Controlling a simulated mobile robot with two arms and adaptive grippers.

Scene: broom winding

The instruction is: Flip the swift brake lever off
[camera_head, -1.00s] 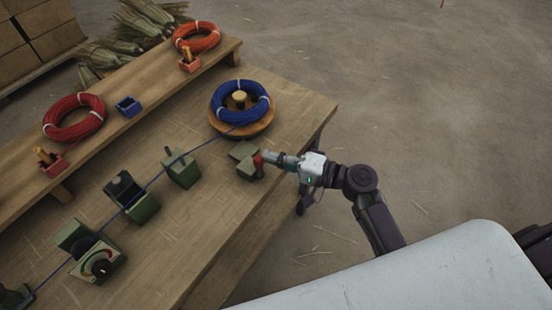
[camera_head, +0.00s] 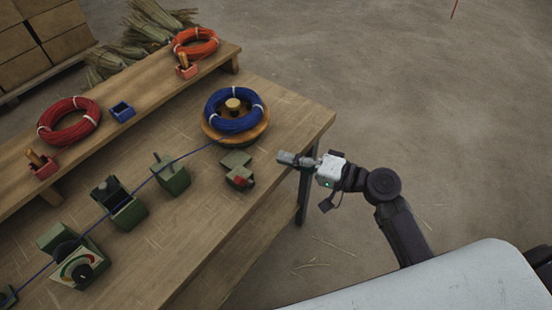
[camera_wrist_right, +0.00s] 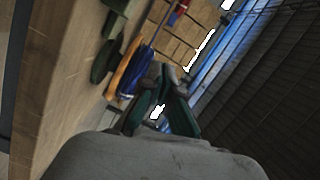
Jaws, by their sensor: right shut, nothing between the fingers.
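The swift (camera_head: 262,125) is a round wooden turntable carrying a blue wire coil (camera_head: 215,118) at the table's right end. Beside it sits a green brake block (camera_head: 236,159). Its brake lever with a red end (camera_head: 240,181) lies low at the block's near side. My right gripper (camera_head: 284,158) is shut and empty, to the right of the block and apart from the lever, by the table's right edge. In the right wrist view its dark green fingers (camera_wrist_right: 160,98) show close together, with the blue coil (camera_wrist_right: 134,72) beyond. My left gripper is out of view.
A blue wire runs from the coil past several green devices, including a post block (camera_head: 172,180) and a dial box (camera_head: 76,262). A raised shelf (camera_head: 140,97) holds red and orange coils and small bins. The floor right of the table is open.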

